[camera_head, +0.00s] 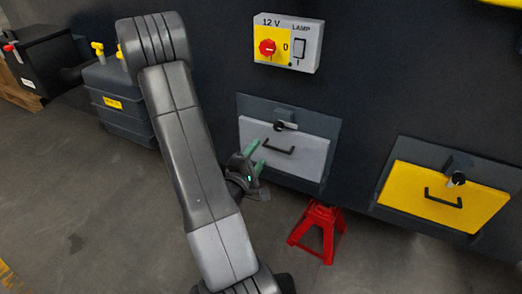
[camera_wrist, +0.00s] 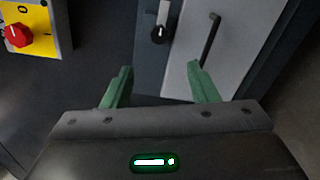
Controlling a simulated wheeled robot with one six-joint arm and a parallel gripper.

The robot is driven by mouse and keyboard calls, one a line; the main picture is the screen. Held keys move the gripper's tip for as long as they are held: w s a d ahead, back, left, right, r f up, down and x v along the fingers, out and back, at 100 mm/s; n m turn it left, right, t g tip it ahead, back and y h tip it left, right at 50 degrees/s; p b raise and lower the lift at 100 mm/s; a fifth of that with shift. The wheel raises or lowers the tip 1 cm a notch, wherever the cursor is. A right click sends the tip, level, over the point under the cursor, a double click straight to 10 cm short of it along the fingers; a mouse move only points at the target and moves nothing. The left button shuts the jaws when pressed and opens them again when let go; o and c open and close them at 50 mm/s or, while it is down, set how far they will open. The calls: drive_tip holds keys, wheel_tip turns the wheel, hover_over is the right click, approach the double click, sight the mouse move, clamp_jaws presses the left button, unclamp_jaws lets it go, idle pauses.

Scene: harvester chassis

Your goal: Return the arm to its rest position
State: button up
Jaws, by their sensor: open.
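My gripper (camera_head: 256,154) is in the middle of the head view, in front of the left part of a grey drawer or hatch panel (camera_head: 312,152). Its two green fingers are apart and empty. In the wrist view my gripper (camera_wrist: 158,85) points at the grey panel (camera_wrist: 240,25), with the black handle (camera_wrist: 211,38) beyond the right finger and a dark latch knob (camera_wrist: 158,34) between the fingers. No contact shows. My arm extends upward across the left of the head view, bent at the top, and hides part of the chassis.
A control box (camera_head: 287,43) with a red knob (camera_head: 267,47) and a lamp switch is above the grey panel. A yellow panel (camera_head: 443,196) is to the right. A red jack stand (camera_head: 318,229) is below. A dark tank (camera_head: 118,102) and a black battery (camera_head: 38,61) stand left. The front floor is clear.

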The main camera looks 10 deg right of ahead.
sight(277, 128)
drive_tip(key=shift+s+a, duration=0.1)
drive_tip(key=shift+s, duration=0.05)
drive_tip(key=x, duration=1.4)
drive_tip(key=shift+p, duration=0.3)
drive_tip(key=shift+s, duration=0.1)
